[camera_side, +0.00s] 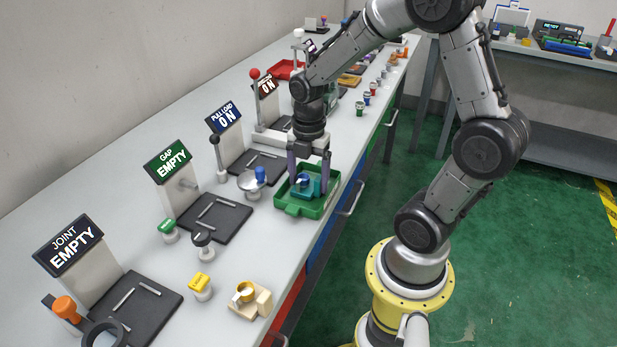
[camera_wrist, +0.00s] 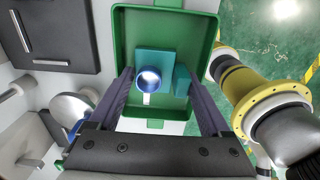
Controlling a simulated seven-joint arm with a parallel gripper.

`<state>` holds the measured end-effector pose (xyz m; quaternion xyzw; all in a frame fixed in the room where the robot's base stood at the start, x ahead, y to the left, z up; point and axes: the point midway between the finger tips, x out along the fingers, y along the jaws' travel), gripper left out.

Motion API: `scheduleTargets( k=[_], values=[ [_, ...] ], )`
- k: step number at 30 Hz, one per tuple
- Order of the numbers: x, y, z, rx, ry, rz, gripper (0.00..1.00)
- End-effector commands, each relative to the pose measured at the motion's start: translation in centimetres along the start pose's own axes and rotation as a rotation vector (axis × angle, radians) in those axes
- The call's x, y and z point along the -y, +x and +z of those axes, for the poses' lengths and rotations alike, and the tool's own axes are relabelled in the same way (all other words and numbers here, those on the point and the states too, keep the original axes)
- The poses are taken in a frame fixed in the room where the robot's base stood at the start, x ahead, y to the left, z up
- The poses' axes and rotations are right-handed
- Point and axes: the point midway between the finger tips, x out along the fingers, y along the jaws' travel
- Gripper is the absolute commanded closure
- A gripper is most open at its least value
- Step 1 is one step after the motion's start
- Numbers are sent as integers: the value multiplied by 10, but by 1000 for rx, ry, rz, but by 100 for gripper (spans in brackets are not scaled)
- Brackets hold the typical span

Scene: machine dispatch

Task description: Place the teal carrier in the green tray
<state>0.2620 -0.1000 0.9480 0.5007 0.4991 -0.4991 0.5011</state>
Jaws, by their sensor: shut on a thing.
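The teal carrier (camera_side: 313,187) is within the outline of the green tray (camera_side: 290,209) in the side view, low between the tray walls. It bears a blue part (camera_side: 303,180). In the wrist view the carrier (camera_wrist: 182,80) lies over the tray floor, with the round, shiny-topped blue part (camera_wrist: 148,79) beside its raised block. My gripper (camera_side: 308,184) points down over the tray, its two purple fingers shut on the carrier from either side. I cannot tell whether the carrier's underside touches the tray floor.
Machine stations with signs, such as the GAP EMPTY sign (camera_side: 168,162), line the bench. The bench edge with handles runs close to the tray's right side.

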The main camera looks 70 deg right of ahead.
Motion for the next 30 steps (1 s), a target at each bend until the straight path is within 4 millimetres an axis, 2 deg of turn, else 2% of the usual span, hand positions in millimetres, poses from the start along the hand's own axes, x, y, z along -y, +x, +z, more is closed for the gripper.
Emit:
scheduleTargets(
  k=[8, 9, 11, 23, 26, 30],
  values=[
    [0, 2, 0, 0, 0, -1, 92],
    [0, 3, 0, -1, 0, -2, 17],
    [0, 3, 0, 0, 0, -1, 6],
    [0, -4, 0, 1, 0, 2, 6],
    [-1, -17, 0, 2, 0, 4, 6],
    [-1, -44, 0, 2, 0, 6, 6]
  ],
)
